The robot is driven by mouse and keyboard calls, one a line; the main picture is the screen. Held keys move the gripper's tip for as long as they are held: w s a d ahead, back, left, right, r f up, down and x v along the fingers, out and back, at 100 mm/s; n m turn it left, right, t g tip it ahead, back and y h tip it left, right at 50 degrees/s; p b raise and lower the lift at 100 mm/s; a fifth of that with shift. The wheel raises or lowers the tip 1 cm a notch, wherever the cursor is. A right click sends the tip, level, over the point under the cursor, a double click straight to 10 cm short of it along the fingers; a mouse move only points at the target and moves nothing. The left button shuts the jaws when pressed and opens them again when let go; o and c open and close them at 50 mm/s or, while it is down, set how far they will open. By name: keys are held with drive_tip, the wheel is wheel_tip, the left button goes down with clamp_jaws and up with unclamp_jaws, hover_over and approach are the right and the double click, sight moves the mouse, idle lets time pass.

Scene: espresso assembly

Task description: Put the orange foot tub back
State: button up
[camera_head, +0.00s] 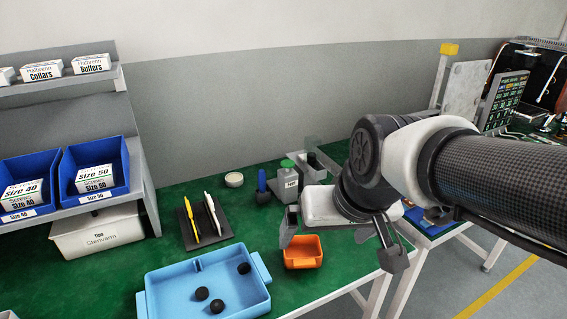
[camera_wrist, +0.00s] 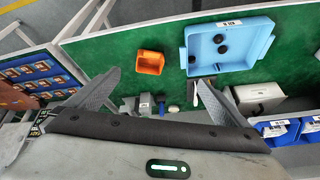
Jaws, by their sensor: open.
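The orange foot tub (camera_head: 303,252) stands upright on the green table, near its front edge and right of the blue tray (camera_head: 151,302). It looks empty. The blue tray holds three black round feet (camera_head: 202,293). My gripper (camera_head: 339,248) is open and empty, with its fingers spread on either side of the tub's line of sight. In the wrist view, the tub (camera_wrist: 150,62) shows beyond and between the fingertips (camera_wrist: 158,77), apart from them. The blue tray (camera_wrist: 190,62) is right of it there.
Behind the tub stand a grey bottle with a green cap (camera_head: 289,185) and a blue-handled tool (camera_head: 262,187). A dark stand (camera_head: 189,236) with yellow and white tools is farther left. Blue bins (camera_head: 95,170) sit on the left shelf. Bare green table lies around the tub.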

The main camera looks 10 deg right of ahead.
drive_tip(key=shift+h, duration=0.5)
drive_tip(key=s+r, duration=0.1)
drive_tip(key=s, duration=0.2)
drive_tip(key=s+d+r, duration=0.1)
drive_tip(key=s, duration=0.1)
drive_tip(key=shift+r, duration=0.3)
drive_tip(key=shift+r, duration=0.1)
wheel_tip(320, 180, up, 14)
drive_tip(key=p, duration=1.4)
